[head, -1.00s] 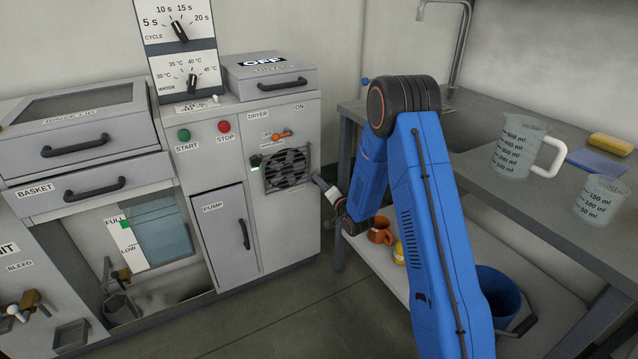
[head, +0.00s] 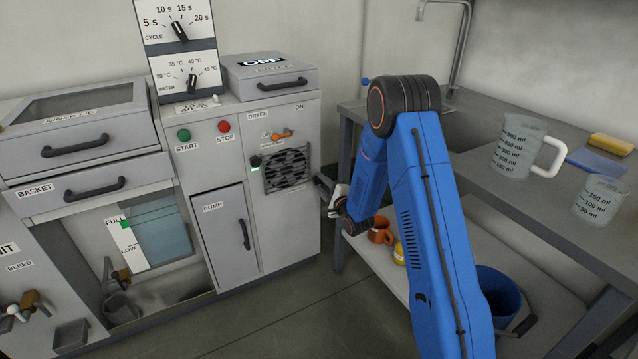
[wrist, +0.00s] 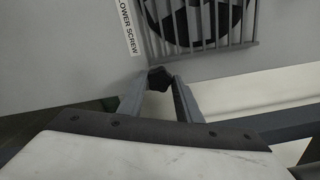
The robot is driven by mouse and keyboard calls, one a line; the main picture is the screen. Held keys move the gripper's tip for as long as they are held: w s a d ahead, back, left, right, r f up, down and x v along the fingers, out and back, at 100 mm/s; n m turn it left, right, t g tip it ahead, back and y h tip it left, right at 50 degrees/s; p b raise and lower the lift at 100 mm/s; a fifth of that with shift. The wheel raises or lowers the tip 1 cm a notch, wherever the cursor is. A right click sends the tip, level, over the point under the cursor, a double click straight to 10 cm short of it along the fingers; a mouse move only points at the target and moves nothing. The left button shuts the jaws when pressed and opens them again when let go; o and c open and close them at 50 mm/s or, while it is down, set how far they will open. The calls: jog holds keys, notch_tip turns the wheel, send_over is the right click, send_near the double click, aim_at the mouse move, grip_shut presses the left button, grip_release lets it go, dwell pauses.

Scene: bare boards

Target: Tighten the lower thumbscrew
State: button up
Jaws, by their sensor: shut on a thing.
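The lower thumbscrew (wrist: 160,78) is a small dark lobed knob just below a dark grille (wrist: 195,20) in the wrist view. A "LOWER SCREW" label (wrist: 130,25) is on the grey panel beside it. My gripper (wrist: 159,82) is shut on the knob, one finger on each side of it. In the head view my gripper (head: 322,184) is at the right edge of the dryer cabinet, below and right of the round fan grille (head: 287,170). The thumbscrew cannot be made out there.
The dryer panel has an orange lever (head: 283,135) above the grille and a dark knob (head: 255,160) with a green light at its left. A steel table (head: 480,150) with a measuring jug (head: 518,145) stands at right. Open floor (head: 300,290) lies in front of the cabinet.

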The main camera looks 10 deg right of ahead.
jog(key=shift+d+m, duration=0.1)
jog(key=shift+m, duration=0.8)
jog(key=o, duration=1.1)
jog(key=shift+f, duration=0.1)
jog(key=shift+c, duration=0.2)
jog(key=v, duration=0.6)
jog(key=shift+s, duration=0.1)
